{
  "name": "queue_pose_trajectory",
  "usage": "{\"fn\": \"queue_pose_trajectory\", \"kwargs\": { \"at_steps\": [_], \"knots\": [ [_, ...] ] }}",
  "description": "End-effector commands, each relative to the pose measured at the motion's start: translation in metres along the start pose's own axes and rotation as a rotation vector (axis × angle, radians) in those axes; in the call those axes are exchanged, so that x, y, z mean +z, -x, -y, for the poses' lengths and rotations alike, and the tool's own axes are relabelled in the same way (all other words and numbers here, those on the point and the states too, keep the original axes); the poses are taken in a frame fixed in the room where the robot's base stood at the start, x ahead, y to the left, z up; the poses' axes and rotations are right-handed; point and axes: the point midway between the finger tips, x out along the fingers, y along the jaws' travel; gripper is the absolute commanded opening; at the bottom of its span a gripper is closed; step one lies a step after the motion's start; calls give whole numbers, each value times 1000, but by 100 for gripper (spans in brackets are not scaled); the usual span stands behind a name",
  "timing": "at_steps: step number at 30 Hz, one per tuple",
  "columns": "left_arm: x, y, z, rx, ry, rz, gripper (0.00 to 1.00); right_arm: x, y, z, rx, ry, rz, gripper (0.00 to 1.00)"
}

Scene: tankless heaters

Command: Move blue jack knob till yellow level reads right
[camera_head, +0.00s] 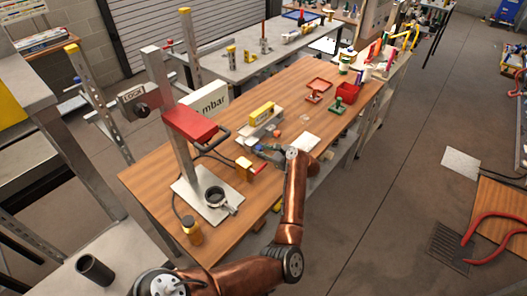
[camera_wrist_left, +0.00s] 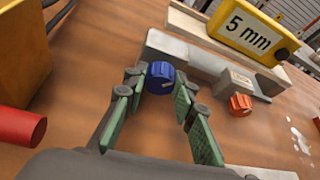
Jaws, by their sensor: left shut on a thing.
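The blue jack knob (camera_wrist_left: 160,75) is at the near end of a grey metal bar (camera_wrist_left: 200,62). My left gripper (camera_wrist_left: 161,84) is shut on the knob, with a green-padded finger on either side. The yellow level (camera_wrist_left: 258,34) sits on the bar assembly behind, and its display reads "5 mm". An orange knob (camera_wrist_left: 240,105) is to the right, apart from my fingers. In the head view the yellow level (camera_head: 262,112) stands on the wooden bench, just beyond my left gripper (camera_head: 270,150). My right gripper is not in view.
Red trays (camera_head: 347,93) and small red and green tools (camera_head: 337,104) lie farther back. The near bench top (camera_head: 145,180) has bare wood.

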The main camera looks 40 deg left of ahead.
Motion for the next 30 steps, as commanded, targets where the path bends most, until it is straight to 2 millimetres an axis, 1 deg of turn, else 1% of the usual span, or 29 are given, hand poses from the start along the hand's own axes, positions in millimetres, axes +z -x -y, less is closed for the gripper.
{"fn": "queue_pose_trajectory", "kwargs": {
  "at_steps": [4, 9, 13, 17, 25, 26, 30],
  "knots": [
    [-1, -1, 2, 32, -71, -4, 1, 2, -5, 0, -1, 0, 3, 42],
    [-4, -2, 4, 123, -285, -14, 1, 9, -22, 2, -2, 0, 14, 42],
    [-4, -3, 4, 175, -409, -19, 1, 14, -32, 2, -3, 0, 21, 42],
    [-2, -2, 4, 194, -456, -22, 1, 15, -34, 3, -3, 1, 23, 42],
    [0, -1, 4, 195, -457, -23, 1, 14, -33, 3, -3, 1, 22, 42],
    [0, -1, 4, 195, -457, -23, 27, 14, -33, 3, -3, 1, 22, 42],
    [0, -1, 4, 195, -457, -22, 37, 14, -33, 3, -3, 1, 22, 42]
  ]
}}
